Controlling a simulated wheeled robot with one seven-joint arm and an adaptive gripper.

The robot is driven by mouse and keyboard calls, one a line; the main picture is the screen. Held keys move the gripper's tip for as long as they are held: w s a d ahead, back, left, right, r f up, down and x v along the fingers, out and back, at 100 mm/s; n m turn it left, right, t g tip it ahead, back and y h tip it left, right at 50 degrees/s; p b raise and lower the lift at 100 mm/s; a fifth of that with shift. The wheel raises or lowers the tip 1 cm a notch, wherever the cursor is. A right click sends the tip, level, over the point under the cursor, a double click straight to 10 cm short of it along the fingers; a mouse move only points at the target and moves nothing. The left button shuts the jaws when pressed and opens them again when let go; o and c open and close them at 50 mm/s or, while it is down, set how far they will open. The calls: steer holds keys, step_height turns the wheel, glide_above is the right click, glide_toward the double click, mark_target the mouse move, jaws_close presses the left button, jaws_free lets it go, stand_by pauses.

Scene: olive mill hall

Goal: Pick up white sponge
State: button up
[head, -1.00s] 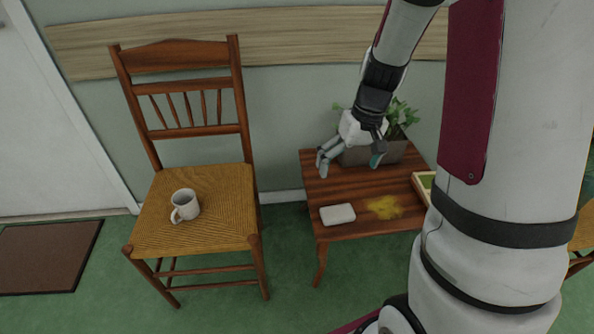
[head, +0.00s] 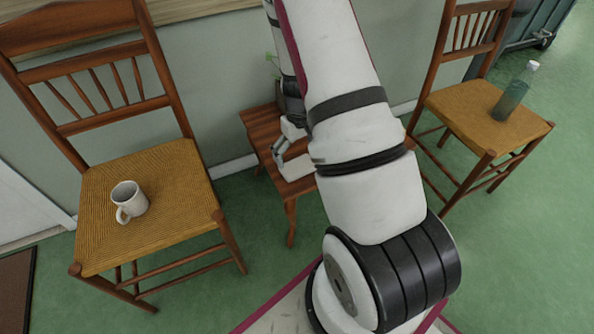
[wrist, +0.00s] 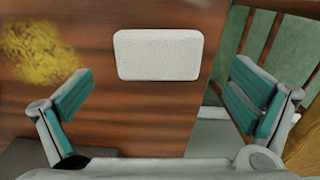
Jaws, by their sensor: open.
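The white sponge (wrist: 158,55) lies flat on the small wooden table (wrist: 165,115), near the table edge. In the wrist view it is between the lines of my two open fingers and a little ahead of them, with nothing held. My gripper (wrist: 158,98) has teal pads, spread wide on either side. In the head view my gripper (head: 279,148) is just above the left part of the table (head: 262,122), close to the sponge (head: 297,166). My arm hides much of the table and part of the sponge there.
A yellow spill (wrist: 40,52) lies left of the sponge in the wrist view. A chair (head: 165,165) with a white mug (head: 129,201) stands left of the table. Another chair (head: 465,105) with a bottle (head: 515,92) stands right. Green floor (head: 215,285) is clear in front.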

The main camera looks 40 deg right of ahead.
mark_target(298, 165)
steer(key=shift+w+d+f+b, duration=0.15)
steer(key=shift+f+b, duration=0.6)
steer(key=shift+f, duration=0.85)
steer(key=shift+w+f+b, duration=0.1)
steer(key=shift+f+b, duration=0.65)
steer(key=shift+f, duration=0.8)
steer(key=c, duration=0.7)
